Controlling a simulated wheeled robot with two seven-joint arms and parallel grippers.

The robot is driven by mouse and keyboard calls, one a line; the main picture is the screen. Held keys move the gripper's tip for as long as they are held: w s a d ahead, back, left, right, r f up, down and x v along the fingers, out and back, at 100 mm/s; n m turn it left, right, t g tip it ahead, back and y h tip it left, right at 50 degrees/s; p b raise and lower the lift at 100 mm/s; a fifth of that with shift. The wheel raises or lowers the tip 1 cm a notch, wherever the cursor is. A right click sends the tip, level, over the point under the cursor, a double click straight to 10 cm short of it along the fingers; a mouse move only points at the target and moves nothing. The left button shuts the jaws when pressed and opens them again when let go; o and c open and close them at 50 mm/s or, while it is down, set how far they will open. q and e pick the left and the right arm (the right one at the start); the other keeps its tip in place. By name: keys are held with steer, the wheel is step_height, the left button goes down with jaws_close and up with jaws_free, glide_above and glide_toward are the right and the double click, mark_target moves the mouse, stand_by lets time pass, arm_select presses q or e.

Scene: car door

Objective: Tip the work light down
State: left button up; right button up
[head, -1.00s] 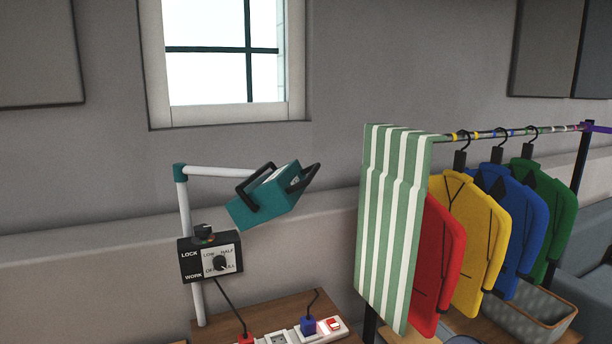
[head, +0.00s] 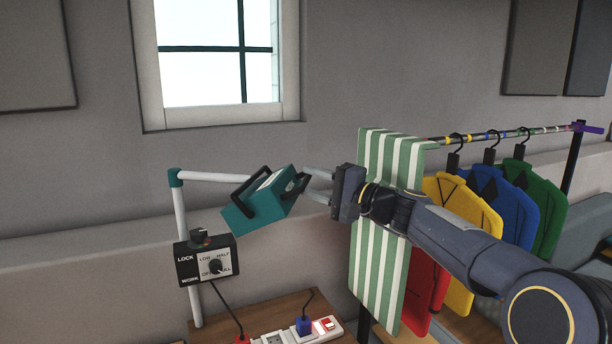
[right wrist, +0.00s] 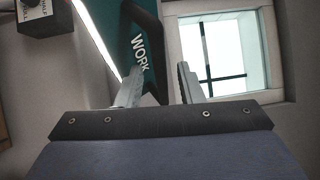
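The teal work light (head: 258,205) hangs at the end of a white arm on a post, tilted, with a dark handle on each side. It shows close up in the right wrist view (right wrist: 138,42), with the word WORK on it. My right gripper (head: 312,184) comes in from the right, and its fingertips are at the light's right-hand dark handle (head: 297,184). Its two fingers stand apart in the right wrist view (right wrist: 160,85), with part of the dark handle seen between them. I cannot tell whether they touch it. My left gripper is not in view.
A control box (head: 206,260) with a LOCK/WORK knob and a dial sits on the post. A power strip (head: 290,335) lies on the wooden table (head: 262,310) below. A striped cloth (head: 372,262) and coloured jackets hang on a rail at right, behind my right arm.

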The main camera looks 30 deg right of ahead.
steer(key=shift+x, duration=1.15)
jaws_close()
